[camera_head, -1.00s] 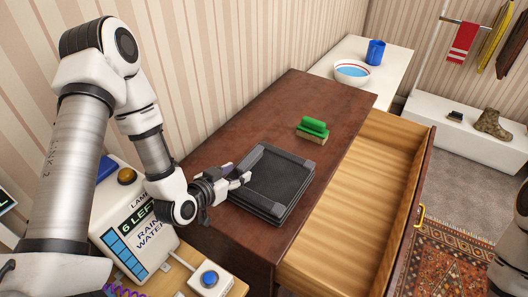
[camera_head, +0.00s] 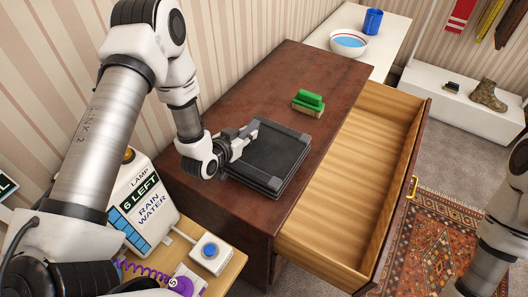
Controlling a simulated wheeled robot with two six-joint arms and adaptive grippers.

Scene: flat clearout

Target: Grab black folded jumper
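The black folded jumper (camera_head: 278,157) lies flat as a square stack on the dark brown top of a chest of drawers (camera_head: 292,78). My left gripper (camera_head: 247,138) is at the jumper's left edge, near its far left corner, and covers a little of that edge. I cannot tell whether its fingers touch or grip the cloth. At the right edge only part of my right arm shows; its gripper is out of view.
A green-topped brush (camera_head: 307,102) lies behind the jumper. The top drawer (camera_head: 350,170) is pulled out and empty. A bowl (camera_head: 348,43) and blue mug (camera_head: 372,21) stand at the back.

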